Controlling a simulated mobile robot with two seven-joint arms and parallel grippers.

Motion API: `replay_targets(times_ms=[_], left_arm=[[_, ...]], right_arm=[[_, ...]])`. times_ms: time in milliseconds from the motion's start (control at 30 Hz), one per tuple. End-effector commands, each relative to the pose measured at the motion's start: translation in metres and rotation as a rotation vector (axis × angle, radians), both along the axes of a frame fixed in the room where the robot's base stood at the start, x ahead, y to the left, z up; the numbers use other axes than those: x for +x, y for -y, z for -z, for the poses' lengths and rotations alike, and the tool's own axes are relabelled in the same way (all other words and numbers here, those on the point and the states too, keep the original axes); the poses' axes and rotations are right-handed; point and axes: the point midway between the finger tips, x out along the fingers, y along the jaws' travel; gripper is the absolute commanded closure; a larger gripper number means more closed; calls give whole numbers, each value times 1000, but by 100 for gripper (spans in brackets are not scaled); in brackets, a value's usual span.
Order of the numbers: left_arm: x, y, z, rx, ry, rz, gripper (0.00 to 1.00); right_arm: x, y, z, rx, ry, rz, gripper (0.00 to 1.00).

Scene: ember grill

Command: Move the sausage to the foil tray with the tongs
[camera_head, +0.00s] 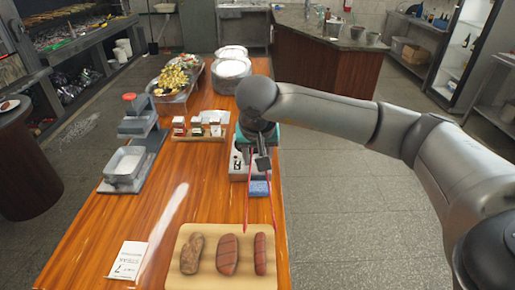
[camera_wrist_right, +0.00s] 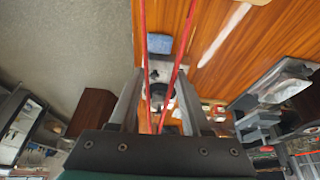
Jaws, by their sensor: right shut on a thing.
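The red tongs (camera_head: 247,193) are held by my right gripper (camera_head: 261,160), which is shut on them. Their two arms hang apart over the near end of the table, with tips just beyond the cutting board's far edge in the picture. They also show in the right wrist view (camera_wrist_right: 184,42) between my fingers. A slim reddish-brown sausage (camera_head: 260,253) lies lengthwise at the right of the wooden board (camera_head: 213,279). A shallow silver tray, seemingly the foil tray (camera_head: 124,163), sits on a grey scale-like stand at the table's left. My left gripper is out of view.
Two wider meat pieces (camera_head: 228,254) lie left of the sausage. A white card (camera_head: 128,260) is left of the board. The mid-table wood is clear.

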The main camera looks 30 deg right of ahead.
Motion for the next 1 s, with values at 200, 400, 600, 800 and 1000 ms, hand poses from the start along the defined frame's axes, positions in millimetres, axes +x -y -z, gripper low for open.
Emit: replay_targets(times_ms=[200,400,600,800,1000], left_arm=[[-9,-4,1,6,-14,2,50],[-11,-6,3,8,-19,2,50],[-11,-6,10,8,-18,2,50],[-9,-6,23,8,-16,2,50],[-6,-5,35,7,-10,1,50]], right_arm=[[0,0,0,1,0,0,59],[0,-1,3,0,0,-1,59],[0,-1,15,1,-2,-2,59],[0,-1,33,1,-1,-1,59],[-1,-1,54,1,-2,-2,59]])
